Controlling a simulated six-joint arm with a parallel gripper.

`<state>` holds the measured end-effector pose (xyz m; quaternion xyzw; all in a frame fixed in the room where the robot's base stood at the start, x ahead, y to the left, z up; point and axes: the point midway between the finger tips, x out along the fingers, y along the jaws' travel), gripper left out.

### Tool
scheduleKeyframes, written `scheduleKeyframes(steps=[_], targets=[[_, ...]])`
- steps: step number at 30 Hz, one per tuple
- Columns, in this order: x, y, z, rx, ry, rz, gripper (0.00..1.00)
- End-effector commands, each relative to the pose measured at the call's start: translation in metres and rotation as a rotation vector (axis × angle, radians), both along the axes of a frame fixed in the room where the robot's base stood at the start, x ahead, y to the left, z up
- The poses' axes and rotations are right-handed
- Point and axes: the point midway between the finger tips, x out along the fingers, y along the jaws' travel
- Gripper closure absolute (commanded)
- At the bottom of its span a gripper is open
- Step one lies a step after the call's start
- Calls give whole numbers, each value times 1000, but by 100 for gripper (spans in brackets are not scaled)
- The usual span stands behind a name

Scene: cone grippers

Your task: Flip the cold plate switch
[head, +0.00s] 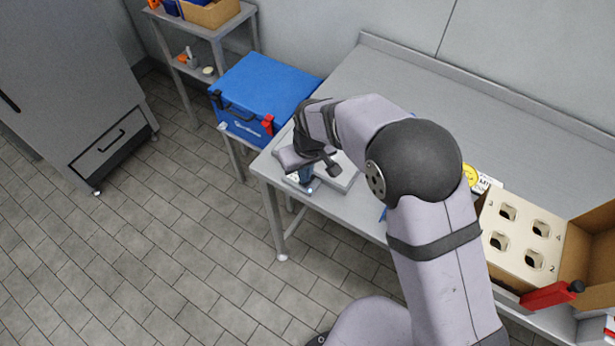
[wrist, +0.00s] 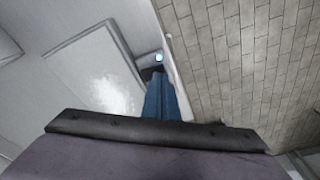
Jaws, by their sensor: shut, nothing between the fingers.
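The cold plate (head: 345,180) is a flat grey unit at the left end of the table, partly hidden behind my arm. It fills the left of the wrist view (wrist: 105,85), with a bright reflection on its top. A small blue-white light (wrist: 158,57) glows on a dark patch near its edge and also shows in the head view (head: 311,190). The switch itself is too small or hidden to make out. My gripper (head: 306,177) points down over this front corner. Its blue fingers (wrist: 157,75) are shut and empty, tips close to the lit spot; I cannot tell whether they touch.
A blue cooler box (head: 265,85) stands left of the table. A cardboard box with a numbered holed insert (head: 520,230) and a red-handled item (head: 550,295) are at the right. The table (head: 480,120) is clear along the back. Tiled floor lies beyond the front edge.

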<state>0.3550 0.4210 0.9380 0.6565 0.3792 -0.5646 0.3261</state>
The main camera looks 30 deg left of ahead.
Motion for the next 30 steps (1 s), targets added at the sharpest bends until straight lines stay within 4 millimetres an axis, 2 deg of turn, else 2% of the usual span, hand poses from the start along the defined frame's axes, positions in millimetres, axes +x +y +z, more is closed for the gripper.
scheduleKeyframes(steps=[25,30], targets=[[0,0,-12,0,0,0,100],[0,0,-9,0,0,0,100]])
